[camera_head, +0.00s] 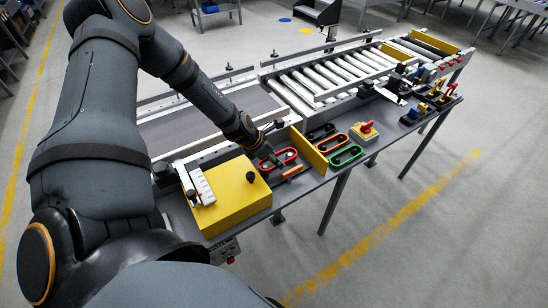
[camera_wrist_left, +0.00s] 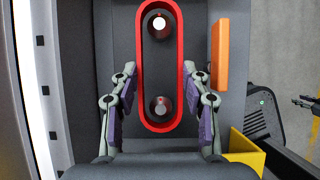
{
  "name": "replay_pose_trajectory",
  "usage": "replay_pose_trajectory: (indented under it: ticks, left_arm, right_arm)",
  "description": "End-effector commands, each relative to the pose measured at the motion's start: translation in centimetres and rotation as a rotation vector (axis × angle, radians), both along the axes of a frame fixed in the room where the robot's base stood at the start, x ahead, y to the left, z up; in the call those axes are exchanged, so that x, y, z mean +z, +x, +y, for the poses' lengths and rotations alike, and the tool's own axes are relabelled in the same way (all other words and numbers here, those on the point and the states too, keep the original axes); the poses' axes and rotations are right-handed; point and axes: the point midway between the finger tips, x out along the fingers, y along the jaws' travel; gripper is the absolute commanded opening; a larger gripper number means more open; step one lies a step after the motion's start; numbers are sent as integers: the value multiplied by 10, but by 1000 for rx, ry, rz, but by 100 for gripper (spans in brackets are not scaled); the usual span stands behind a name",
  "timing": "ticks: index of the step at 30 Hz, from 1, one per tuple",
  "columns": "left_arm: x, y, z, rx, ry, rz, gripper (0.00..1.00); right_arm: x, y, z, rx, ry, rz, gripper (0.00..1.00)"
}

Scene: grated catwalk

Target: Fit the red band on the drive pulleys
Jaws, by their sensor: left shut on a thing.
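The red band (camera_head: 289,153) is a long oval loop on the bench. In the left wrist view the red band (camera_wrist_left: 140,50) encircles both drive pulleys, one with a pale top (camera_wrist_left: 159,23) and a grey one (camera_wrist_left: 161,107). How far down it sits on them I cannot tell. My left gripper (camera_wrist_left: 160,70) has one finger against each long side of the band and is shut on it. In the head view my left gripper (camera_head: 268,158) is partly hidden by its own wrist. My right gripper (camera_wrist_left: 304,102) shows small at the wrist view's right edge, its fingers apart and empty.
An orange block (camera_head: 293,171) lies beside the band. A yellow box (camera_head: 230,200) stands left, a yellow divider (camera_head: 309,151) right. Beyond it are a black loop (camera_head: 320,131), a green loop (camera_head: 346,156) and a red-knobbed switch box (camera_head: 365,133). A roller conveyor (camera_head: 320,80) runs behind.

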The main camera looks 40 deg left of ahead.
Motion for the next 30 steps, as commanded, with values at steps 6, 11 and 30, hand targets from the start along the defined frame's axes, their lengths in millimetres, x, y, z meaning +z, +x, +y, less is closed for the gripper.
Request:
replay_pose_trajectory:
  ticks: [6, 11, 30]
  left_arm:
    - [-11, 0, 0, -1, 0, 0, 22]
    - [-18, 0, 0, -2, 1, 0, 22]
    - [-21, 0, 0, -1, 0, 0, 57]
  right_arm:
    - [-11, 0, 0, 0, 0, 0, 34]
    - [-17, 0, 0, 0, 0, 0, 34]
    - [-21, 0, -3, 1, -3, 0, 34]
